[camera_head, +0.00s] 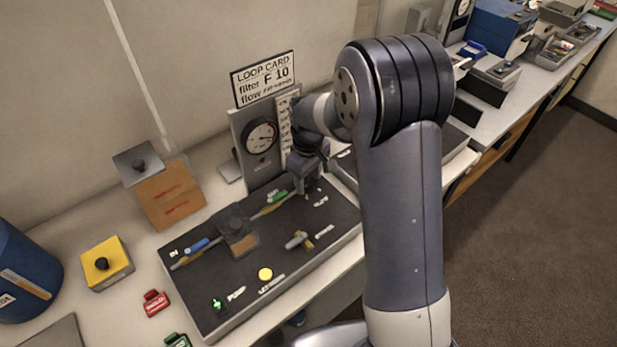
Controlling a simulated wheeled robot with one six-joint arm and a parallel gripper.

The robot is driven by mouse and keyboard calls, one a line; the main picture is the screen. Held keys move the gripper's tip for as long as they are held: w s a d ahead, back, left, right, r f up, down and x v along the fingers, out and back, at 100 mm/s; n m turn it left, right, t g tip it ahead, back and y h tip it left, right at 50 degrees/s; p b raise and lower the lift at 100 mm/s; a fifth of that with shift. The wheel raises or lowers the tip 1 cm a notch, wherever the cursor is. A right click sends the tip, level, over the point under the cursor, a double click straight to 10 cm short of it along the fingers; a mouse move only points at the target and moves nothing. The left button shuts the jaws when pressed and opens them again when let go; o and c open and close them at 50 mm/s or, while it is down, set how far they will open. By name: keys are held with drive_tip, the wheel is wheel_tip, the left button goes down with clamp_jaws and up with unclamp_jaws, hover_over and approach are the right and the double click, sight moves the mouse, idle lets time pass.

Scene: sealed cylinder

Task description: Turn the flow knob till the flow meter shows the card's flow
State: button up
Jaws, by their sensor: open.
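The loop card (264,79) stands at the back and reads "filter F 10"; the value on its flow line is too small to read surely. Below it, a grey panel (241,123) carries a round dial (262,136) and, to its right, a white vertical scale (284,128), partly covered by my arm. I cannot tell which of the two is the flow meter, nor read either one. My gripper (308,190) points down, open, over the back right of the black board (285,255). The flow knob is not clearly visible; it may be hidden by my gripper.
On the board are a pipe with a blue part (198,245), a filter block (238,232), a brass valve (299,240) and a yellow button (265,274). Red and green tags lie in front.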

drive_tip(key=shift+f, duration=0.55)
drive_tip(key=c, duration=1)
drive_tip(key=shift+o, duration=0.2)
